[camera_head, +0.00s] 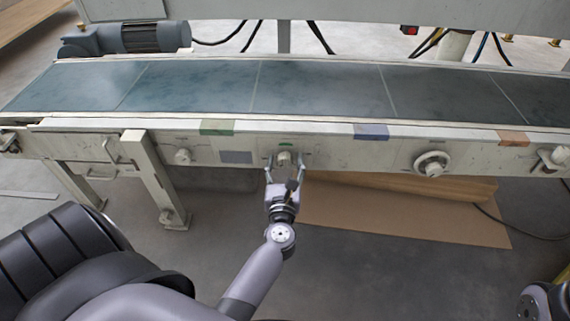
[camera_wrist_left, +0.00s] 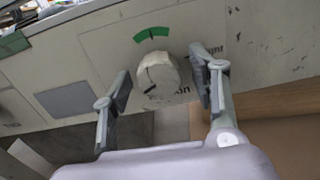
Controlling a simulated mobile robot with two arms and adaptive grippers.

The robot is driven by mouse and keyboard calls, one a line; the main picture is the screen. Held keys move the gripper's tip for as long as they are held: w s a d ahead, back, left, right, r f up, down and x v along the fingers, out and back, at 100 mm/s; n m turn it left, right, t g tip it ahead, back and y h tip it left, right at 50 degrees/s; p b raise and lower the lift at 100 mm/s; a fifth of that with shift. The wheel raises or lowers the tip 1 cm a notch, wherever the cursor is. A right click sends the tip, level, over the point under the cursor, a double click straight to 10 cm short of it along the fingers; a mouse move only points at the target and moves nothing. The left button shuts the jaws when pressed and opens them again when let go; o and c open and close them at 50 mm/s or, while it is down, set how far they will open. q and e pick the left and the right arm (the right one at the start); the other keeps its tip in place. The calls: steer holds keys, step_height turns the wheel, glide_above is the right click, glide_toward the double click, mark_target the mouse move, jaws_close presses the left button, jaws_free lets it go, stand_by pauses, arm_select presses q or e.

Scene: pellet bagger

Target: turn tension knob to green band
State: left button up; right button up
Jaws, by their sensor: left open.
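The tension knob (camera_head: 284,158) is a pale round knob on the front rail of the conveyor. In the left wrist view the knob (camera_wrist_left: 157,76) has a dark pointer line toward its lower left. The green band (camera_wrist_left: 151,34) is a short arc on the panel just above the knob, with a dark mark at its middle; it also shows in the head view (camera_head: 286,145). My left gripper (camera_head: 285,162) is open, with its fingers on either side of the knob. In the wrist view gaps show between the fingers and the knob. My right gripper is not clearly seen.
The conveyor belt (camera_head: 320,90) runs above the rail. A handwheel (camera_head: 432,163) is to the right, and another small knob (camera_head: 183,156) to the left. Green, blue and orange tabs mark the rail edge. A support leg (camera_head: 155,175) stands left; cardboard (camera_head: 400,220) lies below.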

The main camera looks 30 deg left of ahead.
arm_select(q)
steer(key=shift+c, duration=0.5)
steer(key=c, duration=1.1)
steer(key=shift+o, duration=0.2)
steer(key=shift+m+p, duration=0.3)
